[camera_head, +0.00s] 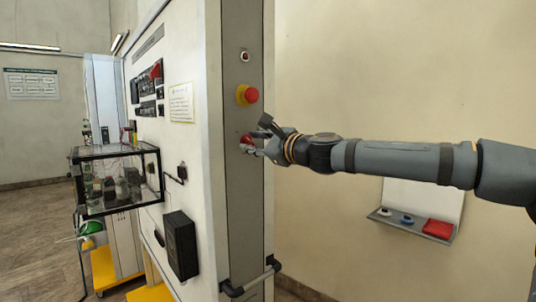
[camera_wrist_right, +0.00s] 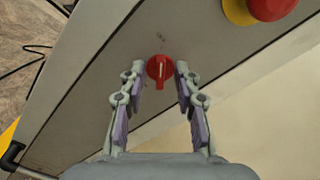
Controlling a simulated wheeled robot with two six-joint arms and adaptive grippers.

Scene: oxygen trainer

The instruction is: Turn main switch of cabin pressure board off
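The main switch is a red rotary knob (camera_wrist_right: 160,66) with a pale line on its face, set in the narrow grey side panel (camera_head: 236,200) of the cabin pressure board. In the head view the knob (camera_head: 246,139) is partly hidden by my right gripper (camera_head: 262,138). In the right wrist view my right gripper (camera_wrist_right: 159,72) is open, with one fingertip on each side of the knob. Small gaps seem to show between the fingertips and the knob; contact cannot be told. The pale line runs nearly upright in that view. My left gripper is not in view.
A red emergency button (camera_head: 251,95) on a yellow base sits above the knob, close to my right gripper. A dark handrail (camera_head: 255,280) crosses below. A wall shelf (camera_head: 411,229) stands under my right arm.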

